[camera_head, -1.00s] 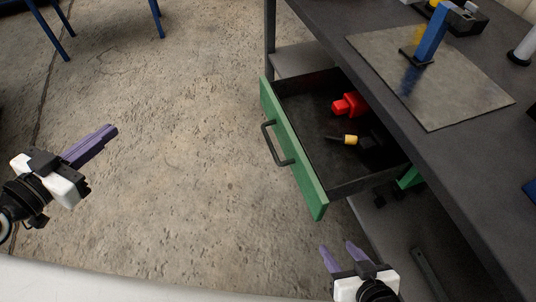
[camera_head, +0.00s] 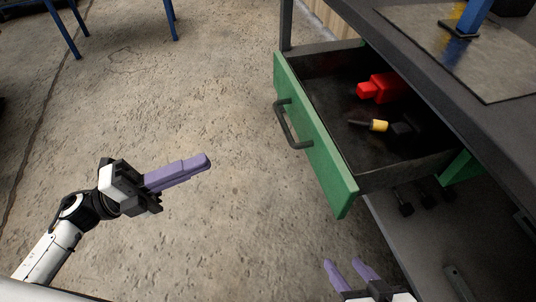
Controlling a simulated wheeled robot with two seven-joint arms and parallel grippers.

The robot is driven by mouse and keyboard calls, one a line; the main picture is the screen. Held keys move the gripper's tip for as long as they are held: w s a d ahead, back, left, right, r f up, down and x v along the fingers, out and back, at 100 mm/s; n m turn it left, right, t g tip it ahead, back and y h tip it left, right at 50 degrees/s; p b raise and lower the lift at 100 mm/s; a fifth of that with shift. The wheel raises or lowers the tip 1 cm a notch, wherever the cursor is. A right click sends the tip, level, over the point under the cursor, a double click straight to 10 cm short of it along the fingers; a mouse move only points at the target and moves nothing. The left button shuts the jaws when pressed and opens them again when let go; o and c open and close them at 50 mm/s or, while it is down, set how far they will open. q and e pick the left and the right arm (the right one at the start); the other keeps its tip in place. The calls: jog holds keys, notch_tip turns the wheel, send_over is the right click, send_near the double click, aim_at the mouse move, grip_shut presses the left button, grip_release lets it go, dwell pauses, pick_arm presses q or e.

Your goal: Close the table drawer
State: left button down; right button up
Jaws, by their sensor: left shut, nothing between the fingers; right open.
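The table drawer (camera_head: 316,142) stands pulled out from under the dark table, its green front facing left. A dark bar handle (camera_head: 291,127) is fixed on that front. Inside the drawer lie a red object (camera_head: 382,87) and a yellow-and-black tool (camera_head: 378,125). My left gripper (camera_head: 207,162) is shut and empty, its purple fingers pointing right toward the drawer front, clear of the handle with a gap. My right gripper (camera_head: 346,264) is open and empty at the bottom edge, below the drawer's near corner. Part of it is cut off by the frame.
The dark table top (camera_head: 412,62) carries a grey mat (camera_head: 478,70) with a blue upright piece (camera_head: 474,14). A lower shelf (camera_head: 425,232) with dark items lies under the drawer. The concrete floor left of the drawer is clear. Blue legs stand at top left.

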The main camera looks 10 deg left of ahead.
pick_arm(q)
jog(key=w+d+r+g, duration=0.1)
jog(key=w+d, duration=0.4)
jog(key=d, duration=0.8)
jog(key=shift+d+r+m+b, duration=0.15)
jog(key=shift+r+m+b, duration=0.15)
jog(key=shift+m, duration=0.1)
jog(key=shift+w, duration=0.1)
